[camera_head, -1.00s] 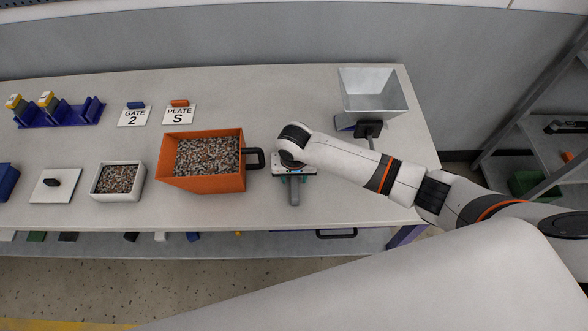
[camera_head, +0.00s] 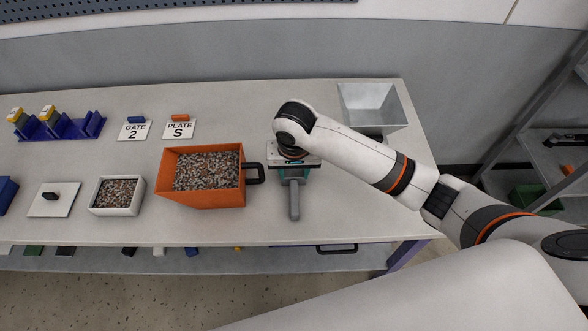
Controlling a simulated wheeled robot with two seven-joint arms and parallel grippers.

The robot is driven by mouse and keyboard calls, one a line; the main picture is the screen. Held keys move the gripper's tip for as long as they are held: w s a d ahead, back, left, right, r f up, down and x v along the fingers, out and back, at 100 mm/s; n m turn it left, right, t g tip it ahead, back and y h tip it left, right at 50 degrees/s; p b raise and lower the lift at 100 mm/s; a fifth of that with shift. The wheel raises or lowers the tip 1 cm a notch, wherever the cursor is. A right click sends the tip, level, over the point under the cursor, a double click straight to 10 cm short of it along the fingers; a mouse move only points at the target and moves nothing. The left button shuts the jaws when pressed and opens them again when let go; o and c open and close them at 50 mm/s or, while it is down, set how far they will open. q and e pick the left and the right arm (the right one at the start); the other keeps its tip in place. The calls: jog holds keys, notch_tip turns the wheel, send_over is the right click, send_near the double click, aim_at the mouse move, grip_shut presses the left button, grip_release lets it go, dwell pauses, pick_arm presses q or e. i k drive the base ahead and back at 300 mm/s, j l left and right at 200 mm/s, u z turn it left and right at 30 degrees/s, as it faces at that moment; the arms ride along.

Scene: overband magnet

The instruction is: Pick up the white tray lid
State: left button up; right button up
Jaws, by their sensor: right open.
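The white tray lid (camera_head: 68,199) lies flat on the table at the left in the head view. It is a square white plate with a black knob. The white tray (camera_head: 121,211) stands just right of it, open and filled with mixed granules. My right gripper (camera_head: 294,179) is open, pointing down over the table right of the orange bin, far to the right of the lid. A grey handle-shaped piece (camera_head: 294,202) shows below it; I cannot tell whether they touch. My left gripper is out of view.
An orange bin (camera_head: 205,197) with granules and a black handle stands between the white tray and my right gripper. A metal hopper (camera_head: 370,105) is at the back right. Blue racks (camera_head: 65,130) and two label cards stand at the back left. A blue container is at the left edge.

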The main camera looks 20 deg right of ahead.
aim_at(53, 200)
jog(key=u, duration=1.25)
